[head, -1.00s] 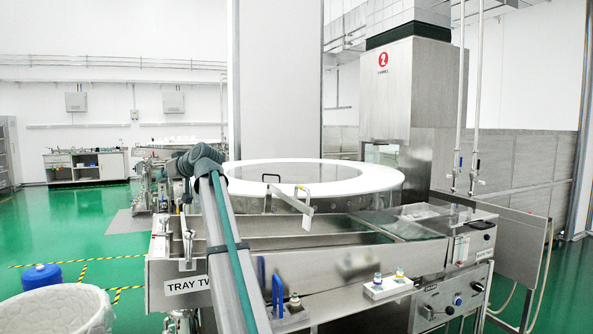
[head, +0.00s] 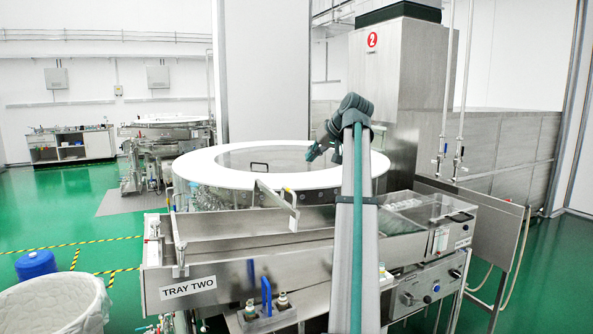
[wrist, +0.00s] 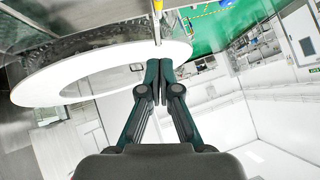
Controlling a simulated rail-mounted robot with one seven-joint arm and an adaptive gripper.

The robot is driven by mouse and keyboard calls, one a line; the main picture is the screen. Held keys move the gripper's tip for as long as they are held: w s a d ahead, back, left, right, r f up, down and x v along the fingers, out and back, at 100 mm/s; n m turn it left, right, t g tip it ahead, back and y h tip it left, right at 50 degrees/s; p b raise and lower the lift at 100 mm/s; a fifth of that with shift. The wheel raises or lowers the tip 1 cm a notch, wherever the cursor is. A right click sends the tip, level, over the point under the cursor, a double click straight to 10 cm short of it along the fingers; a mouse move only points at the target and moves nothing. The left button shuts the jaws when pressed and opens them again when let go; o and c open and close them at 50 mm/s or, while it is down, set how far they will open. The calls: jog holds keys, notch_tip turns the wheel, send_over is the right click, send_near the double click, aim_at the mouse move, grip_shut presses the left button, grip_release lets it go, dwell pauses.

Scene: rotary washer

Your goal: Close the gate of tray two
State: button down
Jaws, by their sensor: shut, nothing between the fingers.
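Tray two (head: 205,262) is a long stainless trough with a "TRAY TWO" label on its left front. A flat angled metal plate (head: 273,197) with a small handle (head: 294,199) stands up at its back edge, beside the white ring; it looks like the gate. My gripper (head: 309,156) is over the ring's right side, above and to the right of the plate, apart from it. In the wrist view my gripper (wrist: 159,68) has its fingers together with nothing between them. A thin upright bar (wrist: 157,22) lies beyond the fingertips; I cannot tell what it is.
The round white ring (head: 200,172) of the washer stands behind the tray. A steel cabinet (head: 385,75) rises behind it at the right. Blue handles (head: 266,296) stick up at the tray's front. A lined bin (head: 55,305) stands at front left.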

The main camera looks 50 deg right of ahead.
jog(key=s+f+p+x, duration=0.1)
jog(key=p+x, duration=0.3)
jog(key=x, duration=0.8)
jog(key=shift+a+f+p, duration=0.4)
jog(key=shift+a+f, duration=0.15)
jog(key=shift+f, duration=0.2)
jog(key=shift+s, duration=0.1)
